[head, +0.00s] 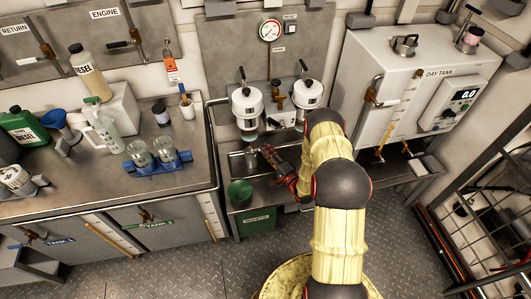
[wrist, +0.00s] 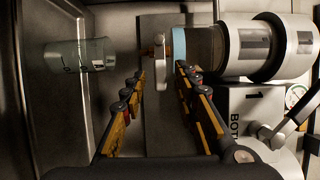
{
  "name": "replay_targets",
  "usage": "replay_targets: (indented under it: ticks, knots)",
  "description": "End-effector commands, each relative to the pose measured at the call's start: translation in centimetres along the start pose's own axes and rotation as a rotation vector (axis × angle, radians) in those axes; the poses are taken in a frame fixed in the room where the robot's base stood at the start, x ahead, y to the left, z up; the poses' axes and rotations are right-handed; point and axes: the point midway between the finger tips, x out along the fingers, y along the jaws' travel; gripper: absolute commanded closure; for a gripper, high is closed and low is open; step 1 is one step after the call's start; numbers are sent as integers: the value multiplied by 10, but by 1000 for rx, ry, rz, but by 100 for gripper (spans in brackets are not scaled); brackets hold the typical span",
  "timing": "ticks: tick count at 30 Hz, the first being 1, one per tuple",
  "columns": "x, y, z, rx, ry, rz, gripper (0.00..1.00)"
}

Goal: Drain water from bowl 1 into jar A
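Two white filter housings hang side by side on the wall panel. The bowl (head: 249,134) under the left housing shows greenish; in the wrist view, turned sideways, this bowl (wrist: 200,48) is by a plate marked 1. A pale blue band and a drain valve with a white lever (wrist: 161,62) and coppery fitting sit at its bottom end. A clear glass jar (wrist: 82,56) stands below the valve, apart from it; it also shows in the head view (head: 250,160). Its letter is unreadable. My gripper (head: 268,153) is open and empty, its fingers (wrist: 163,85) pointing towards the valve.
Two more glass jars (head: 165,149) stand in a blue rack (head: 178,166) on the left bench. A green waste bin (head: 254,220) and green funnel (head: 240,191) are below the tray. The second housing (head: 308,93) is close on the right. A day tank (head: 405,75) stands further right.

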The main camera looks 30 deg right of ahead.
Motion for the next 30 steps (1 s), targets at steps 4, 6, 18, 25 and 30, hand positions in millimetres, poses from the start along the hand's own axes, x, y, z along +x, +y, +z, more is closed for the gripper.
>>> replay_targets:
  ticks: [4, 6, 18, 25, 30]
  knots:
    - [5, 0, 0, -1, 0, 0, 70]
    - [5, 0, 0, -1, 0, 0, 70]
    - [5, 0, 0, -1, 0, 0, 85]
    - [5, 0, 0, 0, 0, 1, 98]
    - [5, 0, 0, 0, 0, 1, 100]
